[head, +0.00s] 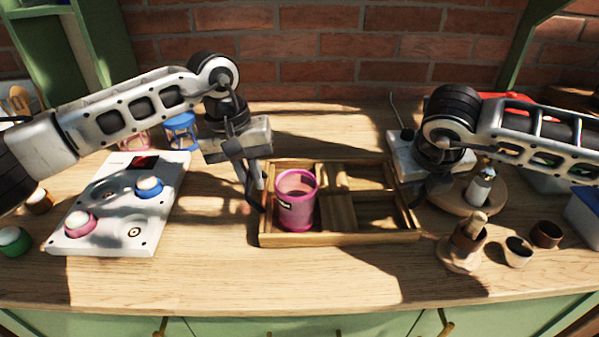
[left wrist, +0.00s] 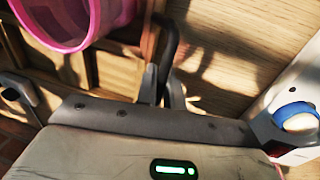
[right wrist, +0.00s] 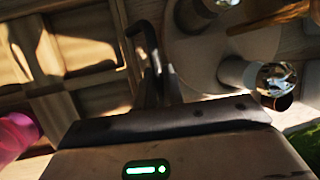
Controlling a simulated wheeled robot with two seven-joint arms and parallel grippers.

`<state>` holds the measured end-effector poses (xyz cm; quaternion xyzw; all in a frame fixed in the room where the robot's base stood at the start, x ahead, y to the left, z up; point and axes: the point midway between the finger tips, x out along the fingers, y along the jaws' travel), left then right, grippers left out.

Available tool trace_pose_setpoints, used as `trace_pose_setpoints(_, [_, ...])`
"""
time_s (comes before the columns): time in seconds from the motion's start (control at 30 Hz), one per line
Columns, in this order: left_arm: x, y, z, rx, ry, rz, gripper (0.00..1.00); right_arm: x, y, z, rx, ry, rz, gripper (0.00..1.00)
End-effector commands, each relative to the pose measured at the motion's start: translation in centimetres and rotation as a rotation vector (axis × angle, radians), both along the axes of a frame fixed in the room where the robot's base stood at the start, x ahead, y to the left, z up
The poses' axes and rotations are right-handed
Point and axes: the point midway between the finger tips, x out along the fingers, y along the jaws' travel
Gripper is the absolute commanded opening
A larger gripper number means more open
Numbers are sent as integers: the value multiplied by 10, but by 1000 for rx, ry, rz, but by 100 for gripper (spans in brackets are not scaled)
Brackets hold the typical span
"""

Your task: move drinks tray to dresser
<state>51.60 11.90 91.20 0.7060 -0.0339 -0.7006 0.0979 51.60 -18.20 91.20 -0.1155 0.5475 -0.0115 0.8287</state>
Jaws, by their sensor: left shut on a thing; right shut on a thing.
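The drinks tray (head: 340,240) is a wooden tray with compartments, resting on the wooden dresser top (head: 330,285). A pink cup (head: 295,203) stands in its left part; the other compartments look empty. My left gripper (head: 257,200) is shut on the tray's left wall, and the tray wall also shows in the left wrist view (left wrist: 150,45). My right gripper (head: 412,188) is shut on the tray's right wall; its fingers show in the right wrist view (right wrist: 152,75). In the head view the right fingertips are mostly hidden by the gripper body.
A white panel (head: 120,220) with coloured knobs lies left of the tray. Right of it stand a round wooden board (head: 468,205) with a bottle, a wooden holder (head: 462,250) and two small dark cups (head: 518,250). A brick wall is behind. The front strip is clear.

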Motion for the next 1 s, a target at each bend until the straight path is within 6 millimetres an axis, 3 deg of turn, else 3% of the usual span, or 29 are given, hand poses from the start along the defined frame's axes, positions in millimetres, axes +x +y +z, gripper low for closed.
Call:
trace_pose_setpoints(0.03, [0,-1,-7,-3,-2,-1,0,0,1,-7,2,-1,2,0])
trace_pose_setpoints(0.07, [0,-1,-3,-2,-1,-1,18,0,1,-3,2,0,2,18])
trace_pose_setpoints(0.1, [0,-1,-2,-1,-1,-1,29,0,1,-2,2,0,2,29])
trace_pose_setpoints(0.13, [0,0,-2,-1,0,-1,31,0,1,-2,2,0,2,31])
trace_pose_setpoints(0.47, [0,1,4,-2,-2,0,31,0,1,-2,1,-1,1,31])
trace_pose_setpoints(1.0, [-1,19,102,-1,-3,2,31,0,0,-2,1,-1,1,31])
